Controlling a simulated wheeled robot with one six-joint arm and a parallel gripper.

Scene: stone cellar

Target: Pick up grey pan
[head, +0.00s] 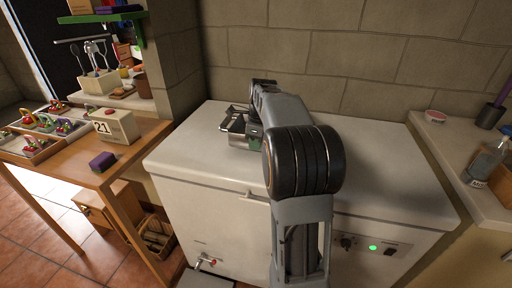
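A flat dark grey thing (205,279), which looks like the grey pan, lies low at the bottom edge of the head view. It is below the small red-handled tap on the front of the white chest, and its near part is cut off by the frame. My gripper (236,126) is over the chest's white lid, well above and behind the grey thing. My arm hides part of the gripper, and the finger gap does not show clearly. I see nothing held in it.
The white chest (190,150) fills the middle, against a stone wall. A wooden table (60,172) at left holds trays, a box marked 21 (115,126) and a purple block (102,161). A counter (455,150) at right holds a bottle (484,161). Tiled floor lies between table and chest.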

